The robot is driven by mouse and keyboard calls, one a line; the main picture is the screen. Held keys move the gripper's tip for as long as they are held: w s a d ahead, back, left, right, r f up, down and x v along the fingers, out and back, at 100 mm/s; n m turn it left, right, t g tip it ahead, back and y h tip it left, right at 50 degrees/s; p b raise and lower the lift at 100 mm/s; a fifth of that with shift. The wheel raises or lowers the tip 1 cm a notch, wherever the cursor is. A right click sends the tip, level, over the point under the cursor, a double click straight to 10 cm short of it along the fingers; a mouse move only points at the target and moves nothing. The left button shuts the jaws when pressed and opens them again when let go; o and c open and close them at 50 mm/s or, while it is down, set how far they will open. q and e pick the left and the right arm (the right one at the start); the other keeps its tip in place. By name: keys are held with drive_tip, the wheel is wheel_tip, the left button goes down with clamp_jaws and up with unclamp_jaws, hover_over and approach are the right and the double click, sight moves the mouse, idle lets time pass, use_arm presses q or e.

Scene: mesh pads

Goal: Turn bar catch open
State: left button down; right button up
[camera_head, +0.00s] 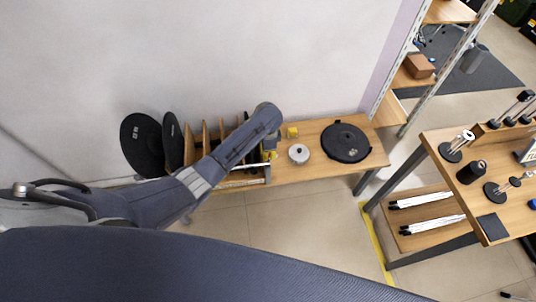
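A wooden rack (207,137) with upright dividers stands at the left end of the wooden bench, partly behind my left arm. A thin pale bar (245,183) runs along the rack's front edge; I cannot tell whether it belongs to the bar catch. No catch can be made out clearly. My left arm reaches in from the left over the rack, with its bend above the rack's right end. My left gripper (270,152) seems to be just below that bend at the rack's right end, small and mostly hidden, so its fingers cannot be read. My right gripper is out of view.
Black round pads (140,145) stand at the rack's left end. Right of the rack are a small yellow block (292,132), a silver round piece (299,153) and a black disc (346,142). A second wooden table (485,200) with several items stands at the right, across open floor.

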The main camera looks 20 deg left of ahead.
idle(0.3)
use_arm(q)
drive_tip(key=c, duration=1.5)
unclamp_jaws()
drive_tip(key=shift+r, duration=0.1)
wheel_tip(320, 180, up, 12)
drive_tip(key=shift+f, duration=0.1)
drive_tip(key=shift+s+f, duration=0.1)
